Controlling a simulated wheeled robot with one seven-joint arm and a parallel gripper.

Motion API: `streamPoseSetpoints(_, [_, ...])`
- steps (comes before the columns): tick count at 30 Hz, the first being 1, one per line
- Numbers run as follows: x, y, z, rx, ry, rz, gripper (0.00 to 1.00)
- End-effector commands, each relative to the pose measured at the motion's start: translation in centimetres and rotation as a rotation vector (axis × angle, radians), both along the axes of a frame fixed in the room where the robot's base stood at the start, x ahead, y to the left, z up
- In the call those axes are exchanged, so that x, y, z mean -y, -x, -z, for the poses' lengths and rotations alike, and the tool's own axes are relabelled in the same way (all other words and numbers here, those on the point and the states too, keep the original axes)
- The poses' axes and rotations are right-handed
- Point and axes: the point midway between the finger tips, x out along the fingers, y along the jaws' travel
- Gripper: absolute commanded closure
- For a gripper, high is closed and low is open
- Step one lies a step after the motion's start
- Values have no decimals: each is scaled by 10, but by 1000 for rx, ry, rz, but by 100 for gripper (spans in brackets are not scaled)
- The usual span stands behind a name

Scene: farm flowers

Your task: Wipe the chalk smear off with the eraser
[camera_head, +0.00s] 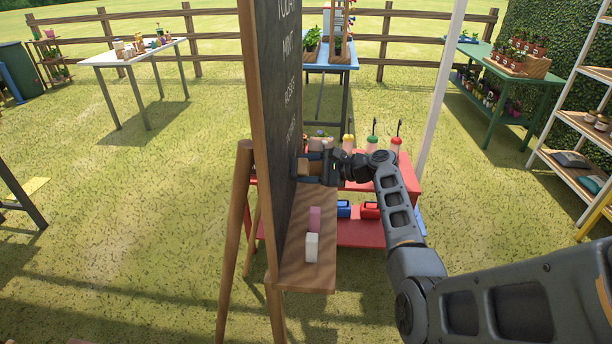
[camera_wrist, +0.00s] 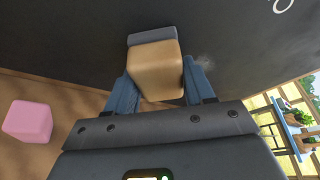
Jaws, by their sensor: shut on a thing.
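My gripper (camera_head: 314,169) is shut on the eraser (camera_head: 303,168), a tan block with a grey felt pad. In the wrist view the eraser (camera_wrist: 154,70) sits between the blue fingers of my gripper (camera_wrist: 160,78), with its grey pad towards the blackboard (camera_wrist: 80,40). It is at or very near the board; exact contact cannot be told. A faint pale smudge (camera_wrist: 206,59), perhaps the chalk smear, shows just right of the eraser. The blackboard (camera_head: 277,100) is seen nearly edge-on in the head view, with white writing higher up.
A wooden ledge (camera_head: 292,276) runs below the board and holds a pink block (camera_head: 315,218) and a white block (camera_head: 311,247). A red shelf (camera_head: 350,232) with bottles stands behind my arm. Open grass lies left of the easel leg (camera_head: 236,230).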

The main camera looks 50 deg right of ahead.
Motion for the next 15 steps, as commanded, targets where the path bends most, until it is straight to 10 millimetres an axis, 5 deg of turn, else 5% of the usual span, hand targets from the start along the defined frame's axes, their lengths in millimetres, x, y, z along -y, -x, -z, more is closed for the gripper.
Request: streamPoseSetpoints(15, [28,-17,2,2,0,1,71])
